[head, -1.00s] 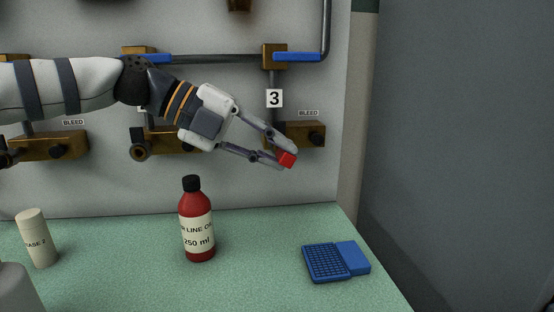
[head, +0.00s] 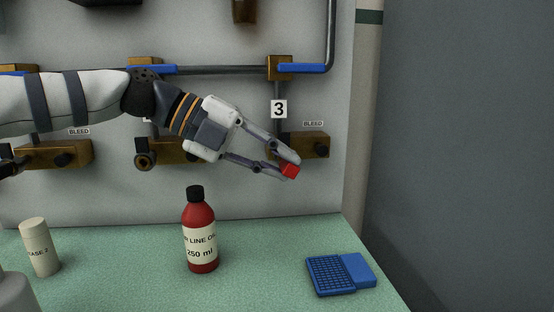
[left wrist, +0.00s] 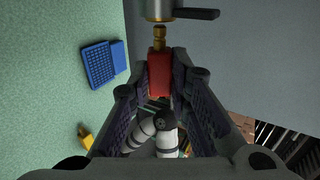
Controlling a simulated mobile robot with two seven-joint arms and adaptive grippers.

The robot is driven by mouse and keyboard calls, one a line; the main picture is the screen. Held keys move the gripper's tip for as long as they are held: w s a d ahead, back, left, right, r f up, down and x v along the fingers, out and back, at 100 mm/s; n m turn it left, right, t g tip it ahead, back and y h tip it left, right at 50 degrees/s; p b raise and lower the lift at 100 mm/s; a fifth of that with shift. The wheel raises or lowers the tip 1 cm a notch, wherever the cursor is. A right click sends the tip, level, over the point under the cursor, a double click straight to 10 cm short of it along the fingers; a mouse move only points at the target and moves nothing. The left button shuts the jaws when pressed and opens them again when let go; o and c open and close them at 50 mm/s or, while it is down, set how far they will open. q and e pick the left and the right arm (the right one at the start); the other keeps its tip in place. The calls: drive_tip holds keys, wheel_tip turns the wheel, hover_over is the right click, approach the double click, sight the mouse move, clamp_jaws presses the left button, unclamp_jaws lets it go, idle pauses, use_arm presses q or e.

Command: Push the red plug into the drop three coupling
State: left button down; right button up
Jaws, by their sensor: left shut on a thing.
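My left gripper (head: 287,168) is shut on the red plug (head: 290,171), in front of the wall by the number 3 label (head: 278,109). In the left wrist view the plug (left wrist: 159,75) sits between the fingers, its brass tip (left wrist: 159,38) pointing at a grey metal cylinder (left wrist: 160,10) with a black lever, seemingly the drop three coupling. In the head view the fingers hide the coupling, left of the brass block (head: 312,146). My right gripper is not in view.
Blue-handled valves (head: 300,68) and pipes run above the gripper. The bench between bottle and tray is clear.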

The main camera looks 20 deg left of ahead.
use_arm(q)
drive_tip(key=shift+w+a+b, duration=0.2)
drive_tip(key=shift+w+b, duration=0.05)
drive_tip(key=shift+w, duration=0.25)
drive_tip(key=shift+w+a+b, duration=0.2)
drive_tip(key=shift+w, duration=0.25)
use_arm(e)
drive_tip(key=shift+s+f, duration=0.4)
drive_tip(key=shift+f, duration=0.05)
use_arm(q)
drive_tip(key=shift+w+a+r, duration=0.15)
drive_tip(key=shift+w, duration=0.1)
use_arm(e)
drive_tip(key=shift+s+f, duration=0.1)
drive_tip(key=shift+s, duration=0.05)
use_arm(q)
drive_tip(key=shift+s, duration=0.1)
idle(0.9)
drive_tip(key=c, duration=1.4)
unclamp_jaws()
